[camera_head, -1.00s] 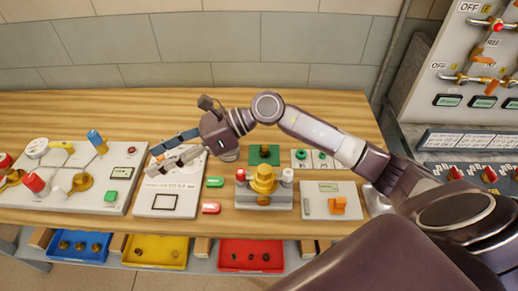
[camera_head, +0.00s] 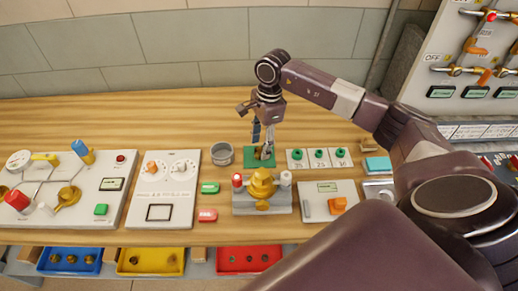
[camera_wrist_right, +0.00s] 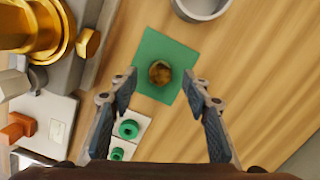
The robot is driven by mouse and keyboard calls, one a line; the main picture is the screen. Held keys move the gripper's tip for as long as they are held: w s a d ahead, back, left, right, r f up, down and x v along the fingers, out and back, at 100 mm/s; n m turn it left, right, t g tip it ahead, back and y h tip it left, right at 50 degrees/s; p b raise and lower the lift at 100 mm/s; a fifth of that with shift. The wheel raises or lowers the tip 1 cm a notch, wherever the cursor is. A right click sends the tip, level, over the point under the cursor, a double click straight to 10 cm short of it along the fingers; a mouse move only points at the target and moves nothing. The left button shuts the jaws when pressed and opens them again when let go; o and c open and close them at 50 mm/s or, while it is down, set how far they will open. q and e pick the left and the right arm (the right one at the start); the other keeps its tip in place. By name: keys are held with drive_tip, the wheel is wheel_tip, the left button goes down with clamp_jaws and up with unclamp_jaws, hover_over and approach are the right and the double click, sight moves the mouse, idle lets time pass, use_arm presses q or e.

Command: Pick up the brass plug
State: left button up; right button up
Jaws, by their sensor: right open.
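The brass plug (camera_wrist_right: 160,73) is a small dark-gold round piece on the green mat (camera_wrist_right: 150,49), seen from above in the right wrist view. In the head view the gripper partly hides it, and the mat (camera_head: 249,163) shows behind the brass valve. My right gripper (camera_head: 263,146) points down over the mat. In the right wrist view its two fingers (camera_wrist_right: 161,82) are spread apart, one on each side of the plug, with nothing between them that they touch. How high the fingertips are above the plug is hard to tell. My left gripper is not in view.
A brass valve on a grey block (camera_head: 262,203) stands just in front of the mat. A grey metal cup (camera_head: 222,154) is left of it. A card with green rings (camera_head: 320,167) lies to the right. The wood table (camera_head: 180,115) is clear behind.

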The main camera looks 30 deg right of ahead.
drive_tip(key=shift+a+f, duration=0.15)
drive_tip(key=shift+f, duration=1.1)
drive_tip(key=shift+w, duration=0.1)
clamp_jaws()
drive_tip(key=shift+r, duration=0.1)
